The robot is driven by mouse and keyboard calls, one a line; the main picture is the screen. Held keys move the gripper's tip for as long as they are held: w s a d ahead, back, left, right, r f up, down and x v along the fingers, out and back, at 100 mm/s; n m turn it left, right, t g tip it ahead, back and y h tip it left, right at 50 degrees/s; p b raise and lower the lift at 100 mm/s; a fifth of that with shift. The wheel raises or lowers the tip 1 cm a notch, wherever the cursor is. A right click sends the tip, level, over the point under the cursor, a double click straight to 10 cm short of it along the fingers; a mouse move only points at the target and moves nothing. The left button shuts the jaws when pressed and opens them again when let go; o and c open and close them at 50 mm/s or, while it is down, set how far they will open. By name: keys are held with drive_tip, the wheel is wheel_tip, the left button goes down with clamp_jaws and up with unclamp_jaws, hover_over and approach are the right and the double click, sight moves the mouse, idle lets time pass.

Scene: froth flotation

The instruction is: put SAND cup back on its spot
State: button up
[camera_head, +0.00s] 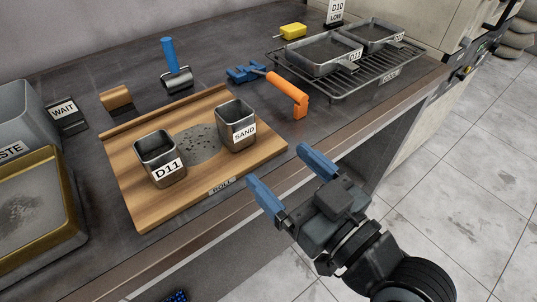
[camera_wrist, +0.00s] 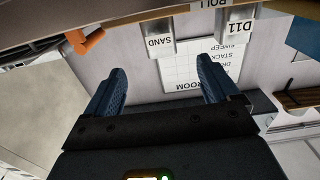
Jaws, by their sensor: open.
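The SAND cup (camera_head: 236,125) is a square metal cup with a white label. It stands upright on the right part of the wooden board (camera_head: 240,168). The D11 cup (camera_head: 160,160), of the same kind, stands on the board's left part. A grey, speckled patch of grains (camera_head: 198,145) lies between the cups. My gripper (camera_head: 292,172) is open and empty, in front of the board's right front corner and apart from the SAND cup. In the wrist view, the SAND cup (camera_wrist: 160,42) shows upside down beyond the blue fingers (camera_wrist: 162,90), with the D11 cup (camera_wrist: 232,30) to its right.
An orange-handled tool (camera_head: 288,94) lies behind the board's right side. A wire rack (camera_head: 350,75) with metal pans stands at the back right. A blue-handled roller (camera_head: 174,65), a WAIT block (camera_head: 66,113) and a gold-rimmed tray (camera_head: 72,205) are left and behind.

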drive_tip(key=shift+s+d, duration=0.35)
drive_tip(key=shift+s, duration=0.15)
drive_tip(key=s+d+f+m+h, duration=0.3)
drive_tip(key=s+d+f+h, duration=0.35)
drive_tip(key=s+d, duration=0.45)
drive_tip(key=s+d+m+h, duration=0.1)
drive_tip(key=s+d+m, duration=0.1)
drive_tip(key=s, duration=0.6)
drive_tip(key=s+d+m+h, duration=0.1)
drive_tip(key=s+d+h, duration=0.1)
drive_tip(key=s, duration=0.6)
drive_tip(key=shift+d+m, duration=0.4)
drive_tip(key=shift+d, duration=0.35)
drive_tip(key=shift+r+h, duration=0.15)
drive_tip(key=shift+h, duration=0.1)
